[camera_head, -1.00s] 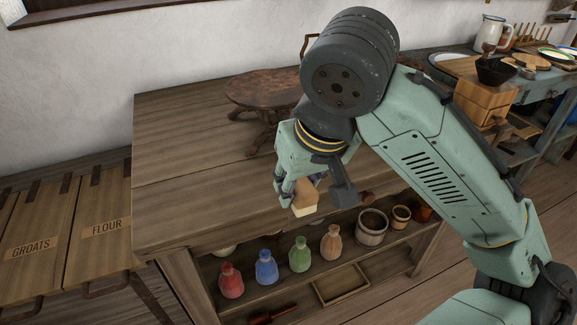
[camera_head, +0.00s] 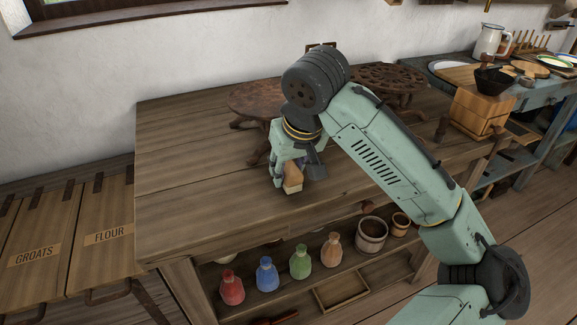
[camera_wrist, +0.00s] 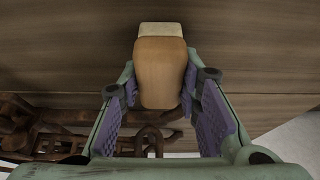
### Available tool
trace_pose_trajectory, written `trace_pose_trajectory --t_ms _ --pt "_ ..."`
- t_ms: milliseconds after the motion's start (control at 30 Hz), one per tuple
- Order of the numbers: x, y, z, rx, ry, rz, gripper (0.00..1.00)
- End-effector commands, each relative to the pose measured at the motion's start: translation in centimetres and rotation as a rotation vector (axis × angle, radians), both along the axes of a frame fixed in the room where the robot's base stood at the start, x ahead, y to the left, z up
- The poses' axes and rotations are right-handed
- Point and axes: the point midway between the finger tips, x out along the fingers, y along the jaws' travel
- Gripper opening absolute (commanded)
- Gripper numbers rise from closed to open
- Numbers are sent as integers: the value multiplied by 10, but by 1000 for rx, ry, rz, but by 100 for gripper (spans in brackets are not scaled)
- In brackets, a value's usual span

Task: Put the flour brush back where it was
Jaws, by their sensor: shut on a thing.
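The flour brush has a tan wooden handle and a pale bristle end. It is held in my gripper (camera_head: 290,178), and in the head view the flour brush (camera_head: 293,180) shows below the fingers, over the wooden table (camera_head: 190,190). In the wrist view the flour brush (camera_wrist: 160,75) sits between the purple finger pads of my gripper (camera_wrist: 160,95), its bristle end pointing away from the palm. My gripper is shut on it. Whether the brush touches the tabletop I cannot tell.
Two round dark wooden stands (camera_head: 258,100) are at the back of the table, partly behind my arm. The shelf below holds a red bottle (camera_head: 232,288), a blue bottle (camera_head: 267,275), other bottles, pots and a tray (camera_head: 341,290). The table's left part is clear. Bins labelled groats and flour (camera_head: 105,235) stand left.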

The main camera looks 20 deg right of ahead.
Motion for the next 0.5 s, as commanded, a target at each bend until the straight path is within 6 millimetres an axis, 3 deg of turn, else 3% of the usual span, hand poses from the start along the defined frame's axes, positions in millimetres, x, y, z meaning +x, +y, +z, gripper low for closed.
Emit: trace_pose_trajectory --t_ms 300,333,500 --pt "0 0 -4 0 0 0 5" --pt "0 0 -4 0 0 0 31" --pt "0 0 -3 -1 0 0 43"
